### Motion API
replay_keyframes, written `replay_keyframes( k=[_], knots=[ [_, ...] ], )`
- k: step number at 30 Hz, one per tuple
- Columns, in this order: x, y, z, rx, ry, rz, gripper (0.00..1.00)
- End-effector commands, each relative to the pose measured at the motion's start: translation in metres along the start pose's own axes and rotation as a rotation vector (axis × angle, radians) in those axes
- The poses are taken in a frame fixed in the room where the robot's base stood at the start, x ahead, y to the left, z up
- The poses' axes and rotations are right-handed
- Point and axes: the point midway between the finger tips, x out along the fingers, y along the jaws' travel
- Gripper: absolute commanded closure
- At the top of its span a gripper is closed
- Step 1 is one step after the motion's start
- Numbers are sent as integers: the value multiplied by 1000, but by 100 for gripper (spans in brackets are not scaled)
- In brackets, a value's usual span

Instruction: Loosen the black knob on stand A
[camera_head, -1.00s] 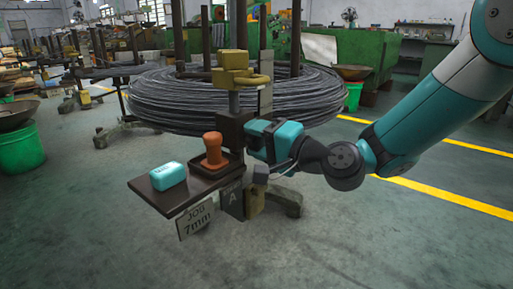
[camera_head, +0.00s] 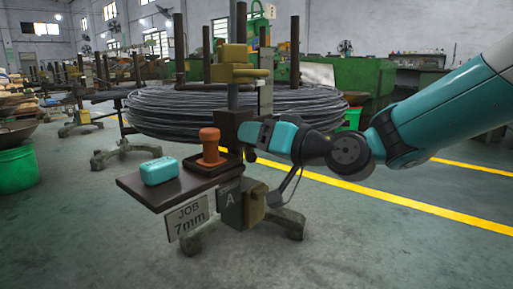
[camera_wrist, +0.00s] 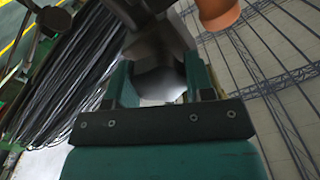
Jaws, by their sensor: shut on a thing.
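Stand A has a dark upright post (camera_head: 231,130), a brown shelf (camera_head: 140,188) and a plate lettered A (camera_head: 229,198). My gripper (camera_head: 252,133) comes in from the right and reaches the right side of the post. In the wrist view my gripper (camera_wrist: 160,88) has its two teal fingers on either side of a dark grey, rounded piece, which appears to be the black knob (camera_wrist: 160,82). The fingers are shut on it, and it joins a dark bar above. In the head view my gripper hides the knob.
An orange handled piece (camera_head: 210,148) sits in a dark tray on the shelf, close left of my gripper. A teal box (camera_head: 159,170) lies farther left. A JOB 7mm sign (camera_head: 187,216) hangs below. A large wire coil (camera_head: 180,108) stands behind. Floor at the right is open.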

Motion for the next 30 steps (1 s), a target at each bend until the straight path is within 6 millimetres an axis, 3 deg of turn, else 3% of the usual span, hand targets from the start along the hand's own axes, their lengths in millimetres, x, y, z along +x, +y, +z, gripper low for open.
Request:
replay_keyframes(
  k=[10,26,27,30],
  knots=[
    [-1,3,2,-129,-4,6,75],
    [-1,4,2,-149,-6,8,75],
    [-1,4,2,-149,-6,8,42],
    [0,3,2,-149,-5,6,41]
  ],
)
